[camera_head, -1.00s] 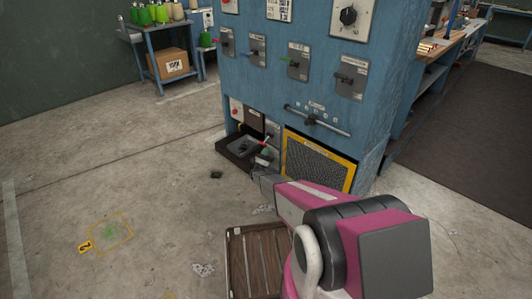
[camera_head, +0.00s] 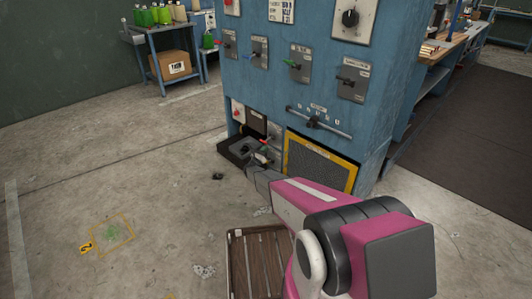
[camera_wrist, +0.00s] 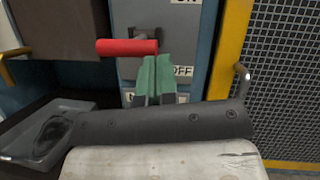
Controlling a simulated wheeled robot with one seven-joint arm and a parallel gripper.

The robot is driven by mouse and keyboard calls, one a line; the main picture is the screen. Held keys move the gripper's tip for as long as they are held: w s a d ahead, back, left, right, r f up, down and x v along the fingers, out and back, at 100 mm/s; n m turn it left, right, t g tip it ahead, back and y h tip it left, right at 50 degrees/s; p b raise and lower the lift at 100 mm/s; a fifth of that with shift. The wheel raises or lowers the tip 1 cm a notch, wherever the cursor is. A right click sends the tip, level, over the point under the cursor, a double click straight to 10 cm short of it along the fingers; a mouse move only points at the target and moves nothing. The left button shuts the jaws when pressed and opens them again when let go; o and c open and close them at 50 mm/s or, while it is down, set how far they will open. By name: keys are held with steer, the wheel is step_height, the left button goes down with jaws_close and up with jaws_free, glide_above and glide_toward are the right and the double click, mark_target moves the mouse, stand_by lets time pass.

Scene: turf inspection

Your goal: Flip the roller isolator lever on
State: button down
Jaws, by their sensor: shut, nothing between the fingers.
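A lever with a red handle (camera_wrist: 127,47) sits on a grey switch plate (camera_wrist: 183,50) in the wrist view. The plate reads ON at the top and OFF lower down, and the handle stands between the two words, nearer OFF. My gripper (camera_wrist: 157,62) has green fingertips, shut and empty. They are just below and in front of the handle's right end; I cannot tell whether they touch it. The plate's lower label is mostly hidden behind my gripper. In the head view the gripper (camera_head: 258,158) is small at the cabinet's lower left.
The blue cabinet (camera_head: 290,90) carries several other levers and a dial above. A yellow-framed mesh panel (camera_head: 319,163) is just right of the lever. A dark tray (camera_head: 236,152) juts out to the left. A wooden pallet (camera_head: 256,265) lies on the floor near my arm.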

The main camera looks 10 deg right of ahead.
mark_target(265, 142)
steer(key=shift+r+m+g+y, duration=0.2)
steer(key=shift+r+g+y, duration=0.6)
steer(key=shift+r, duration=0.55)
steer(key=shift+r+m+g+y, duration=0.2)
steer(key=shift+r+g+y, duration=0.6)
steer(key=shift+r, duration=0.5)
